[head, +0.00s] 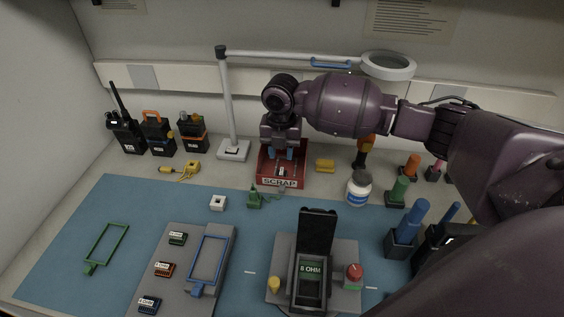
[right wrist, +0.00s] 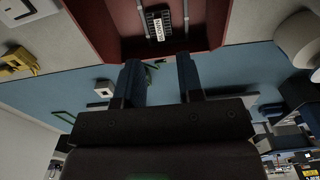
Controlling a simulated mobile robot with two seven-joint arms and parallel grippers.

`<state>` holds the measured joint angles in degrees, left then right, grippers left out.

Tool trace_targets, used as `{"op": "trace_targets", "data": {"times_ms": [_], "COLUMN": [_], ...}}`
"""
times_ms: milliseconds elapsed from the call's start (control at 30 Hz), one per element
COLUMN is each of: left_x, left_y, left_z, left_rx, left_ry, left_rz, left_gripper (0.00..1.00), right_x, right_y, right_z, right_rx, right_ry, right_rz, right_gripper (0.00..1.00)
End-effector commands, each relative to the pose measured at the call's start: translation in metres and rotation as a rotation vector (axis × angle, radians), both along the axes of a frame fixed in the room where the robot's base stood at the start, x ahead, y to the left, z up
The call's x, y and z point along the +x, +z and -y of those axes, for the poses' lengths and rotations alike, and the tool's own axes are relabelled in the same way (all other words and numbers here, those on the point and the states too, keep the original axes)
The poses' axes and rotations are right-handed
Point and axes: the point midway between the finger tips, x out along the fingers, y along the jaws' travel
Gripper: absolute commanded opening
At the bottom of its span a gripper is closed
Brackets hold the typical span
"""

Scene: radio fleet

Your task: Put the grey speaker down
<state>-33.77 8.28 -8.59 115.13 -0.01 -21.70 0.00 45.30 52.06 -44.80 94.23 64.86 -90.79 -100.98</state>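My right gripper (head: 279,154) points down over the red SCRAP tray (head: 267,182). Its two blue fingers stand apart, with nothing visible between them in the right wrist view (right wrist: 160,84). A small grey item with a printed label (head: 283,172) lies in the tray; it also shows in the right wrist view (right wrist: 158,24), just beyond the fingertips and apart from them. I cannot tell for sure whether it is the grey speaker. My left gripper is not in view.
A lamp stand (head: 233,150) is left of the tray. A yellow block (head: 325,166) and a white jar (head: 358,190) are to its right. In front are a small white part (head: 218,202), a green part (head: 255,199) and an open-lidded 8 OHM fixture (head: 313,281). Radios (head: 159,136) stand back left.

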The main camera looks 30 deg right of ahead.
Motion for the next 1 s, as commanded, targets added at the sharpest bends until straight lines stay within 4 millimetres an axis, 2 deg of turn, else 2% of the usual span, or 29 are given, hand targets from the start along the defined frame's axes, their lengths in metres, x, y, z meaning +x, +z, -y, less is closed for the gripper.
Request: {"op": "trace_targets", "data": {"times_ms": [33, 200, 400, 1000], "left_x": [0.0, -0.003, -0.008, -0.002], "left_y": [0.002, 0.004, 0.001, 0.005], "left_z": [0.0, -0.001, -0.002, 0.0], "left_rx": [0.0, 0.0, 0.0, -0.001], "left_ry": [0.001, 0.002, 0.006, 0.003], "left_rz": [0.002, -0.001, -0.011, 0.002], "left_gripper": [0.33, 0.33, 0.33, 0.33], "right_x": [0.001, 0.0, 0.0, 0.0], "right_y": [0.013, 0.041, 0.06, 0.064], "right_z": [0.0, 0.0, 0.0, 0.0], "right_rx": [0.0, 0.001, 0.001, 0.001], "right_ry": [0.001, 0.001, 0.0, 0.0], "right_rz": [0.005, 0.003, 0.001, -0.001], "right_gripper": [0.34, 0.34, 0.34, 0.34]}}
